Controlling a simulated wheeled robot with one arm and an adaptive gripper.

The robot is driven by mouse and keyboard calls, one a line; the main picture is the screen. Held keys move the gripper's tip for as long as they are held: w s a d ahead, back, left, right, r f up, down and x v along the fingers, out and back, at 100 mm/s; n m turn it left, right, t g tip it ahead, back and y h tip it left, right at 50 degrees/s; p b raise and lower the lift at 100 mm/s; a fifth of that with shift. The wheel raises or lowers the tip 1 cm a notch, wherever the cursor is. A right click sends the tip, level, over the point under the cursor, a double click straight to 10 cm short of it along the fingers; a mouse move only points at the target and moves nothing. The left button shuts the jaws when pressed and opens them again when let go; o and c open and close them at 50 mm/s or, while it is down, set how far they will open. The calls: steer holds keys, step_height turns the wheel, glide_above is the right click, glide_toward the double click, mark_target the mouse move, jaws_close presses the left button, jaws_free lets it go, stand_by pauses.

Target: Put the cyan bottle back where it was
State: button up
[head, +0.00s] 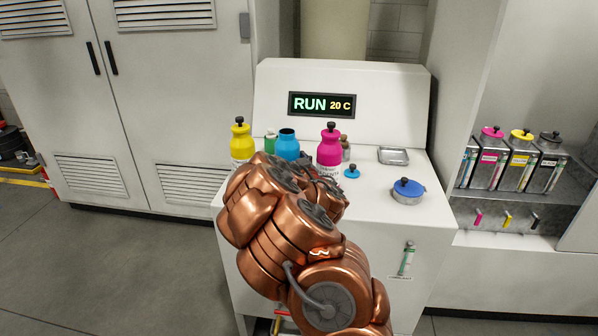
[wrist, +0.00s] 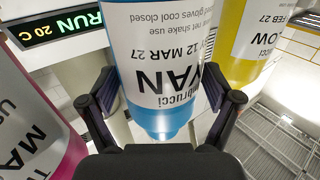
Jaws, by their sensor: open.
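The cyan bottle (head: 287,145) is on the white machine's top, between the yellow and magenta bottles. It looks upright, its dark mouth shows no cap, and my arm hides its lower part. In the wrist view, the cyan bottle (wrist: 160,50) appears upside down with its label between the fingers of my gripper (wrist: 163,97). The fingers are spread on either side of it, and I cannot tell whether they touch it. In the head view my arm mostly hides the gripper. A small cyan cap (head: 352,172) lies on the machine top right of the magenta bottle.
The yellow bottle (head: 241,140) and magenta bottle (head: 329,146) stand close on either side. Small green (head: 270,141) and brown (head: 345,149) bottles stand behind. A shelf (head: 520,192) holds magenta, yellow and black-topped containers.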

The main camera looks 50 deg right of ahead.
mark_target(293, 164)
steer(key=b+v, duration=0.1)
steer(key=v, duration=0.4)
steer(key=shift+s, duration=0.1)
steer(key=b+v, duration=0.3)
steer(key=b, duration=0.3)
steer(key=shift+a+f, duration=0.15)
steer(key=shift+b+v, duration=1.5)
